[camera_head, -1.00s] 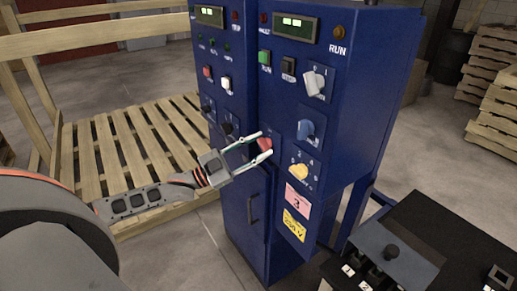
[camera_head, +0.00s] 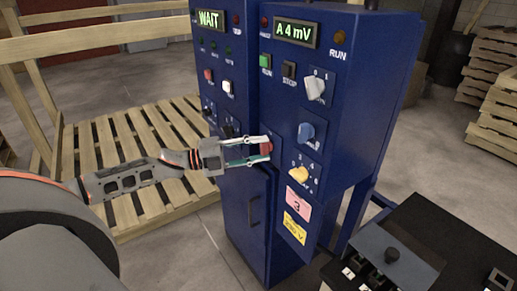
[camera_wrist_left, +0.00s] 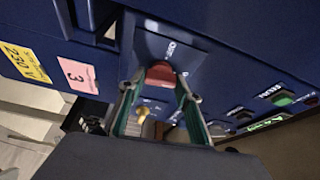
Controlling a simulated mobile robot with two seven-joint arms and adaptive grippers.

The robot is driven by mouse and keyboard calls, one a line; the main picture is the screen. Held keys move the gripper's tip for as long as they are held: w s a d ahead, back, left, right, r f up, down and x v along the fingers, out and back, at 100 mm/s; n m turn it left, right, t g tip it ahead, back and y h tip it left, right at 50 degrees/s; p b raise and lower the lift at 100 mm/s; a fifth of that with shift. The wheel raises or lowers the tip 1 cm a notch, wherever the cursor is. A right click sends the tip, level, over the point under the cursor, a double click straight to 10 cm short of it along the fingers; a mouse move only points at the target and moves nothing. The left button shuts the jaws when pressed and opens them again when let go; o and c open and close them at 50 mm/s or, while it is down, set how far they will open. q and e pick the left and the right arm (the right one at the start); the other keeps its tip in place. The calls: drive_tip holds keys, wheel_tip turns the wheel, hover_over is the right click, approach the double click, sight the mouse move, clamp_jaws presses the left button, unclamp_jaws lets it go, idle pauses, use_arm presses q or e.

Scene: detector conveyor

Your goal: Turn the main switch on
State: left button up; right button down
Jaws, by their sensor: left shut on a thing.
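In the left wrist view the red knob (camera_wrist_left: 160,75) stands between the two green-lined fingers (camera_wrist_left: 160,92). The left display (camera_head: 210,22) reads WAIT and the right display (camera_head: 295,31) reads A 4 mV. My right gripper is not in view.
A white knob (camera_head: 315,87), a blue knob (camera_head: 306,132) and a yellow knob (camera_head: 301,174) are to the right of the switch. A wooden pallet (camera_head: 130,140) lies behind my arm. A black box (camera_head: 410,250) with small switches stands at the lower right.

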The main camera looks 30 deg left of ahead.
use_arm(q)
drive_tip(key=shift+m, duration=0.6)
drive_tip(key=o, duration=1.1)
drive_tip(key=shift+s+a, duration=0.1)
drive_tip(key=v, duration=1.1)
drive_tip(key=shift+s+a+r, duration=0.2)
drive_tip(key=shift+s+r, duration=0.05)
drive_tip(key=shift+r, duration=0.05)
